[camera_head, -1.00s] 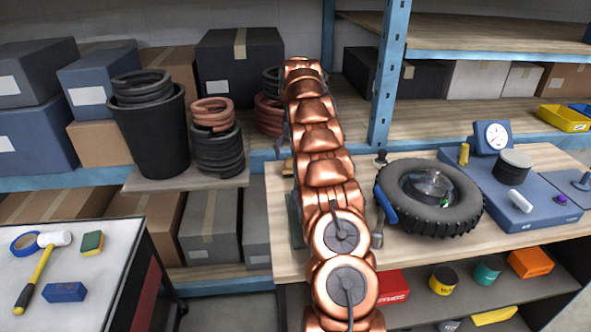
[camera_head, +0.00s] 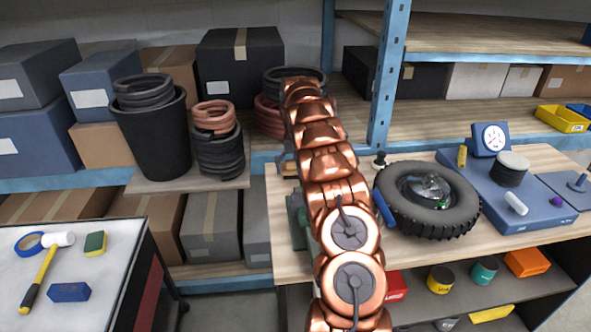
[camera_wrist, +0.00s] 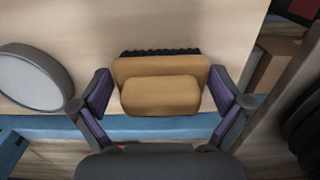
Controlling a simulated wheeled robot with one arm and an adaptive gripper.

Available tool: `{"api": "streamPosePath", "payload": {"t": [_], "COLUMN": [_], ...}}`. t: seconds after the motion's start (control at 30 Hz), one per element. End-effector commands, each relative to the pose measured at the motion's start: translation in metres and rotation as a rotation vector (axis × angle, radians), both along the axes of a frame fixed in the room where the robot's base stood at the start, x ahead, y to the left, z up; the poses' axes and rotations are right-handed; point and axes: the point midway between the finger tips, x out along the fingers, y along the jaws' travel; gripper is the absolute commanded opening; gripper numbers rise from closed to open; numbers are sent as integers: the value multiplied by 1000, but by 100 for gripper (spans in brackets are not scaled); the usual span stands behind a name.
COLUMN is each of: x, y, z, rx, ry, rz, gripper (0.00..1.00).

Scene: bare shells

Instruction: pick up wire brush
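The wire brush (camera_wrist: 160,93) shows in the wrist view as a tan wooden block with a row of dark bristles along its far edge. It lies on a pale wooden surface near a blue edge. My gripper (camera_wrist: 160,90) is open, with one purple-padded finger on each side of the brush. Small gaps show between the pads and the wood, so it is not gripped. In the head view my copper arm reaches over the bench's left end and hides the gripper and most or all of the brush.
A round grey-rimmed object (camera_wrist: 33,78) lies left of the gripper in the wrist view. On the wooden bench (camera_head: 450,258) are a tire (camera_head: 462,215) and a blue scale (camera_head: 490,140). A black bin (camera_head: 155,135) and coiled hoses (camera_head: 220,155) stand left of my arm.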

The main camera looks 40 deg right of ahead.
Motion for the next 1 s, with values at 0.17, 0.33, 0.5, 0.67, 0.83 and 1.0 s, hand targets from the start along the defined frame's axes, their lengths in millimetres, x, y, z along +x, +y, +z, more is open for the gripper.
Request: {"api": "streamPosePath", "payload": {"t": [0.17,0.33,0.5,0.67,0.83,1.0], "x": [0,0,0,0,1,2], "y": [0,0,0,0,0,0], "z": [0,0,0,1,10,31], "rx": [0,0,0,-1,-2,-2], "ry": [0,0,0,-1,-4,-5], "rz": [0,0,0,0,0,1], "gripper": [79,61,56,56,56,56]}}
